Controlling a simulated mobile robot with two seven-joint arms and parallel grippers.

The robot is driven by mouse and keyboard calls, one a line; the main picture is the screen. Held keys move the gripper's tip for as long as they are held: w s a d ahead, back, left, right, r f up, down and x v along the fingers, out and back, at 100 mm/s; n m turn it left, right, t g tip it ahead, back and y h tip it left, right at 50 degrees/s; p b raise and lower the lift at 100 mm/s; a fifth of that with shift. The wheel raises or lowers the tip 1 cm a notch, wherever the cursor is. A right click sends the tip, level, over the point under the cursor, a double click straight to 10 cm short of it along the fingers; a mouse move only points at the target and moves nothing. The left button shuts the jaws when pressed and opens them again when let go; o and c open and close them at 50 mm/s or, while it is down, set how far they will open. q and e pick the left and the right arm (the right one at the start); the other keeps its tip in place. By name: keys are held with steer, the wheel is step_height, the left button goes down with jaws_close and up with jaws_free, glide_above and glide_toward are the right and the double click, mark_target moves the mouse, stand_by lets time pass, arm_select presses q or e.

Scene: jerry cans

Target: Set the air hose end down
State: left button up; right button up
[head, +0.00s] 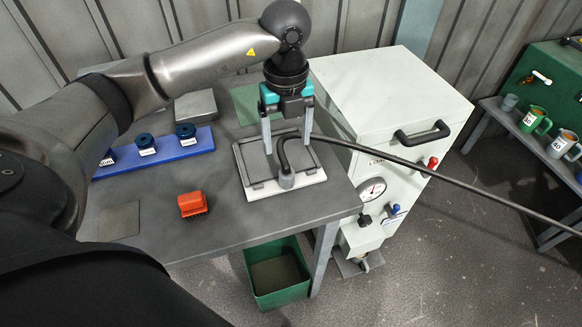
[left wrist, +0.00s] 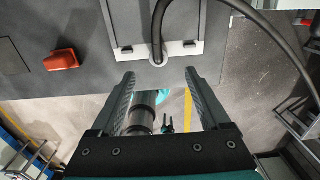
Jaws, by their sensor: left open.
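The air hose (head: 420,170) is a long black hose that comes in from the right and bends down to a grey end piece (head: 287,181). That end stands at the front edge of a white-framed tray (head: 258,193) on the grey table. In the left wrist view the hose end (left wrist: 158,58) is at the tray's near edge, beyond my fingertips. My left gripper (head: 288,144) is open above the tray, with its fingers apart and nothing between them. In the left wrist view, a grey cylinder and a teal piece far below may be my right arm; its fingers are unclear.
An orange-red brush-like block (head: 192,204) and a blue rack (head: 160,152) with dark round pieces are on the table (head: 240,226). A white cabinet (head: 385,100) with a gauge stands right of it. A green bin (head: 277,275) is below. The table's front left is mostly clear.

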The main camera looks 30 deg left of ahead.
mark_target(286, 164)
arm_select(q)
step_height(286, 164, down, 11)
steer(key=shift+s+a+r, duration=0.1)
steer(key=shift+r, duration=0.1)
stand_by(0.3)
steer(key=shift+c, duration=0.2)
jaws_close()
stand_by(0.3)
steer(key=shift+r, duration=0.1)
